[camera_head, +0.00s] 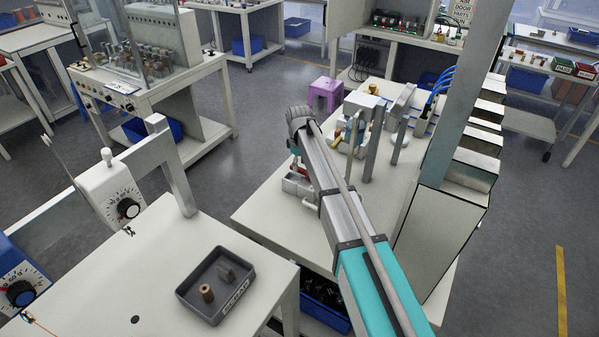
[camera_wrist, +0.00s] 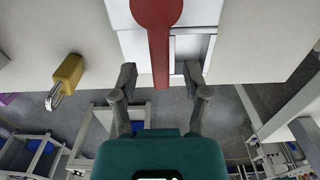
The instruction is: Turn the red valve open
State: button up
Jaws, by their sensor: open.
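The red valve handle (camera_wrist: 157,45) shows in the wrist view as a round hub at the top edge with a straight lever pointing down the picture. It sits in front of a white block-like fitting (camera_wrist: 192,47). My gripper (camera_wrist: 160,77) is open, with one finger on each side of the lever's free end. A gap shows between the lever and each finger, so I see no contact. In the head view my arm covers most of the valve area, and only a small patch of red shows beside it. My gripper's fingers cannot be made out there.
A yellow padlock (camera_wrist: 67,72) is left of the lever in the wrist view. In the head view, a dark scrap tray (camera_head: 187,292) sits on the near left table. Posts and blue cables (camera_head: 436,88) stand on the bench right of my arm. Open floor lies between the benches.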

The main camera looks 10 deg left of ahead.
jog(key=shift+f+b, duration=0.5)
jog(key=shift+f, duration=0.3)
grip_shut()
